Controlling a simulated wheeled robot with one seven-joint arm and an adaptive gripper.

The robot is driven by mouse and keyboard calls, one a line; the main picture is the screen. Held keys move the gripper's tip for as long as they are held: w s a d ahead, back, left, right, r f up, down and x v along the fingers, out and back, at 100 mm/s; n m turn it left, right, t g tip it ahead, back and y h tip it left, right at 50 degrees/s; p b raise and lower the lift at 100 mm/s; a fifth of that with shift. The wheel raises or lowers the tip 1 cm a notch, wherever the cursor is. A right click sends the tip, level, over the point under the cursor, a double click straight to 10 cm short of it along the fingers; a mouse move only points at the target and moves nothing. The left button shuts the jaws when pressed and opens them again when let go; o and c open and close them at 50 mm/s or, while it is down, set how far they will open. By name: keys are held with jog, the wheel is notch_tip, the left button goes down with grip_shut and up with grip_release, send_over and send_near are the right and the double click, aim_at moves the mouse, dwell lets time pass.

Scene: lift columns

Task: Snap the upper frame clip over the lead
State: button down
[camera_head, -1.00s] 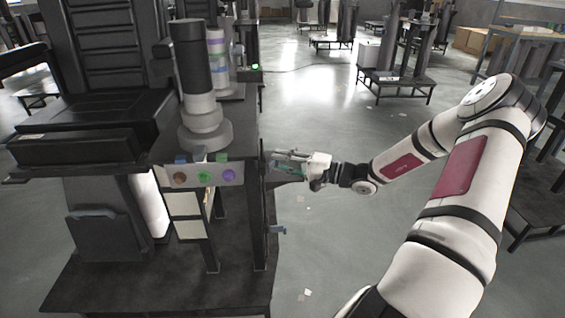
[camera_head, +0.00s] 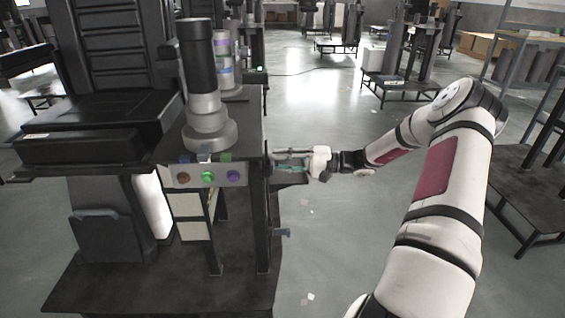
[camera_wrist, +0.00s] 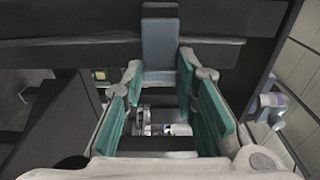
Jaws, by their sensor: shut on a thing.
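The upper frame clip (camera_wrist: 160,45) is a grey tab on the dark frame bar (camera_wrist: 60,52), seen at the top middle of the wrist view. My gripper (camera_wrist: 160,76) has its teal-padded fingers on either side of the clip's lower end and is shut on it. In the head view my gripper (camera_head: 287,161) is at the right side of the dark lift station, beside its upright post; the clip there is hidden or too small to tell. I cannot make out the lead in either view.
A blue-grey clip-like part (camera_head: 281,232) sticks out lower on the same post. A panel with coloured buttons (camera_head: 207,176) and a grey and black column (camera_head: 203,90) are on the station to the left.

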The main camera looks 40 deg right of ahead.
jog(key=c, duration=1.3)
grip_release()
jog(key=v, duration=1.2)
